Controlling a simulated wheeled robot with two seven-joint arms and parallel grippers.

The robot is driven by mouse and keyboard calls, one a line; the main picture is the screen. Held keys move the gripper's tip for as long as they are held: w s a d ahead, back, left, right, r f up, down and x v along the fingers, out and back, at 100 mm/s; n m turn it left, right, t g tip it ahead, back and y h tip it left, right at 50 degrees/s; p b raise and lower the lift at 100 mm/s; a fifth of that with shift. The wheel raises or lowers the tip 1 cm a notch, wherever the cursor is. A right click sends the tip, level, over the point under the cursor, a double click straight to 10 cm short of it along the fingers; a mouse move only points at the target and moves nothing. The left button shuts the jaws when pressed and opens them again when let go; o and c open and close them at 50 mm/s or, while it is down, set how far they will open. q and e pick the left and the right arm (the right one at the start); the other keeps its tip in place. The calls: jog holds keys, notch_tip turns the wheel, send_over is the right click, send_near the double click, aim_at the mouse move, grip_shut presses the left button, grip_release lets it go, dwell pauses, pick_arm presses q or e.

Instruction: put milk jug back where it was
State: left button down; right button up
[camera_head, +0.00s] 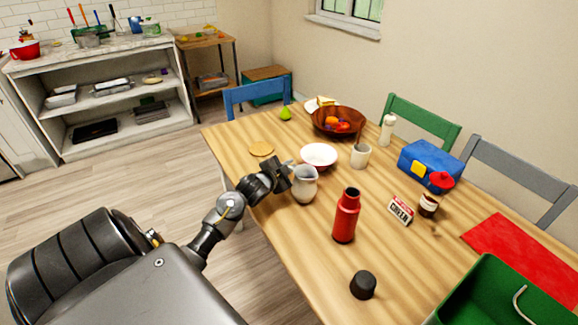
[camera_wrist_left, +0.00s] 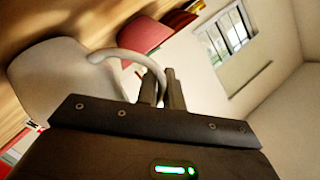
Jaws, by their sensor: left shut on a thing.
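The milk jug (camera_head: 304,184) is a white jug near the left edge of the wooden table (camera_head: 262,208) in the head view. My left gripper (camera_head: 287,173) reaches it from the left. In the left wrist view the pale jug (camera_wrist_left: 55,80) fills the left side. Its curved handle (camera_wrist_left: 128,56) runs to the fingers of my left gripper (camera_wrist_left: 161,80), which are shut on it. The jug looks about upright; whether its base touches the table I cannot tell. My right gripper is not in view.
A white bowl (camera_head: 319,155) stands just behind the jug, a white cup (camera_head: 360,156) to its right and a red bottle (camera_head: 346,215) in front. A round tan coaster (camera_head: 261,148) lies behind the gripper. The front left tabletop is clear. A green crate (camera_head: 485,290) is at the lower right.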

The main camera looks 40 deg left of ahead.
pick_arm(q)
jog(key=shift+f, duration=0.1)
jog(key=c, duration=1.5)
grip_release()
jog(key=shift+c, duration=0.2)
jog(key=shift+r, duration=0.2)
jog(key=shift+s+f, duration=0.1)
jog(key=shift+s, duration=0.25)
jog(key=v, duration=1.1)
jog(key=shift+s, duration=0.15)
